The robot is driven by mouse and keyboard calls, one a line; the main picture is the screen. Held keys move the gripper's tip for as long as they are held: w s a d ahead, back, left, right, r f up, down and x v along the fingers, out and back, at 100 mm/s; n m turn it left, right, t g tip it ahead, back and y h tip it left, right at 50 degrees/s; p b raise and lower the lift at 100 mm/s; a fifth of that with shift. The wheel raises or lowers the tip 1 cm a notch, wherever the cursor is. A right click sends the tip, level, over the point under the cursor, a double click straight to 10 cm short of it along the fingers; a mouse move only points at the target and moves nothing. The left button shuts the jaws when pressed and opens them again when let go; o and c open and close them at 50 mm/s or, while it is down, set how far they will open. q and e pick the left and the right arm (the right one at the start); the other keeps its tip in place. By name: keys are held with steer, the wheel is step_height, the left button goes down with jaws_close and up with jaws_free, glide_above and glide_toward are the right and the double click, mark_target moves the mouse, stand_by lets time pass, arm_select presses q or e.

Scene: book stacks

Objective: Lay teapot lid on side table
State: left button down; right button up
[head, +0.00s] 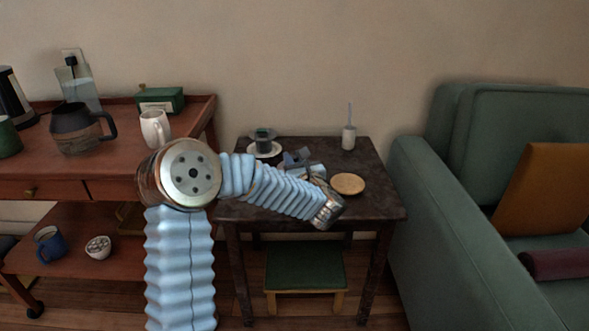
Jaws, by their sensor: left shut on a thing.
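The side table (378,205) is dark and square-topped and stands in the middle against the wall. My left arm reaches over its front left part. My left gripper (303,158) is over the table, partly hidden behind my own forearm. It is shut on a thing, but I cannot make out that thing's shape. I cannot pick out the teapot lid clearly. My right gripper is not in view.
On the side table are a saucer with a dark cup (264,138), a white cup with a stick (349,138) and a round tan disc (348,184). A wooden cart (110,175) stands left, a green armchair (440,210) right. A low stool (305,268) is underneath.

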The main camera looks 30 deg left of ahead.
arm_select(q)
step_height(320, 180, down, 3)
steer(key=shift+w+f, duration=0.15)
steer(key=shift+f, duration=0.05)
steer(key=shift+f+b, duration=0.6)
steer(key=shift+b, duration=0.7)
steer(key=c, duration=1)
jaws_free()
steer(key=shift+o, duration=0.2)
steer(key=shift+r, duration=0.1)
